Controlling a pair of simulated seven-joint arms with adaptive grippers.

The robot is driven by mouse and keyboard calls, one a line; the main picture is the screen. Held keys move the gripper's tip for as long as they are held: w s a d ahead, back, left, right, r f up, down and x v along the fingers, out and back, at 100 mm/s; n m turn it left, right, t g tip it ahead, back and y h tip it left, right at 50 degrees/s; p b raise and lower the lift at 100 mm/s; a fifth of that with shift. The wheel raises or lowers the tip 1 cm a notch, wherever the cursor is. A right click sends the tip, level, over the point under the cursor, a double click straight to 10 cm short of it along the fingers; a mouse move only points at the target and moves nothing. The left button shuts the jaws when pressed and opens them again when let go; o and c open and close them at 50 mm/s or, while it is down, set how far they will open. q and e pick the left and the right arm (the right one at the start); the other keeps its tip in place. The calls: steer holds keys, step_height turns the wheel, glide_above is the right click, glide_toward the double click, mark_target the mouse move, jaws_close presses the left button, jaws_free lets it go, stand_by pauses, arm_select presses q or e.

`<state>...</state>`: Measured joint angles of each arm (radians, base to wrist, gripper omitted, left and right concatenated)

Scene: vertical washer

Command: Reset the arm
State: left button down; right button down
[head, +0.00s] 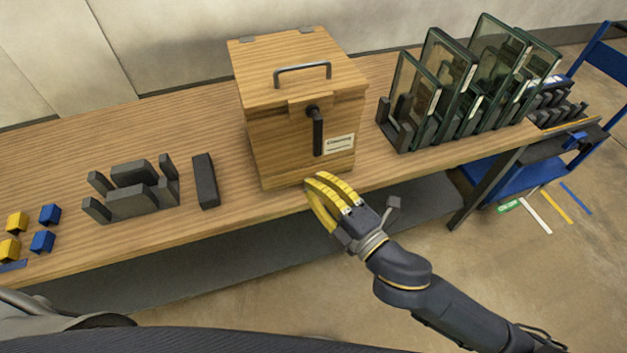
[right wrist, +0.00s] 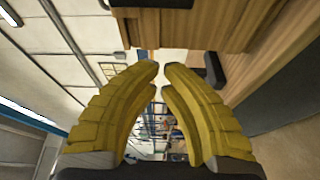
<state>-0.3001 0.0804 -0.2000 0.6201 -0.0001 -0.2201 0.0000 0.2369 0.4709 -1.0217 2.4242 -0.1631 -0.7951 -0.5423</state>
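My right gripper (head: 318,183) has yellow ribbed fingers and is just in front of the lower front edge of a wooden box (head: 265,130). In the right wrist view, its curved fingertips (right wrist: 161,68) nearly meet, with only a narrow gap, and nothing is between them. The fingers look apart from the box. My right arm reaches in from the lower right. My left gripper is out of the head view; only a grey part, probably of my left arm, shows at the lower left.
The box, with a top handle (head: 302,68) and dark front latch (head: 317,130), stands on a wooden table (head: 110,225). A rack of glass panels (head: 415,90) is right of it. Dark holders (head: 140,190), a dark block (head: 205,180) and small yellow and blue blocks (head: 48,214) are left.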

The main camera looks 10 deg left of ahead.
stand_by(0.3)
steer(key=w+d+f+m+h, duration=0.2)
steer(key=w+f, duration=0.2)
steer(key=f, duration=0.4)
steer(key=w+d+f+m+h, duration=0.2)
steer(key=w+f+m, duration=0.1)
steer(key=f, duration=0.6)
steer(key=w+d+f+m+h, duration=0.2)
steer(key=w+f, duration=0.2)
steer(key=f, duration=0.4)
steer(key=s+d+f+m+g+h, duration=0.25)
steer(key=d+f, duration=0.35)
steer(key=f, duration=0.6)
steer(key=s+d+f+m+g+h, duration=0.1)
steer(key=s+d+f+m, duration=0.3)
steer(key=f, duration=0.8)
steer(key=s+d+f+m+g+h, duration=0.1)
steer(key=s+d+f+m+g, duration=0.1)
steer(key=s+d+f, duration=0.5)
steer(key=s+d+f+m+g+h, duration=0.2)
steer(key=s+d+f+m, duration=0.1)
steer(key=s+f, duration=0.7)
steer(key=s+d+f+m+g, duration=0.2)
steer(key=s+f, duration=0.2)
steer(key=s, duration=0.8)
steer(key=s+d+f+m+g, duration=0.2)
steer(key=s+f, duration=0.3)
steer(key=s, duration=0.7)
steer(key=shift+s, duration=0.25)
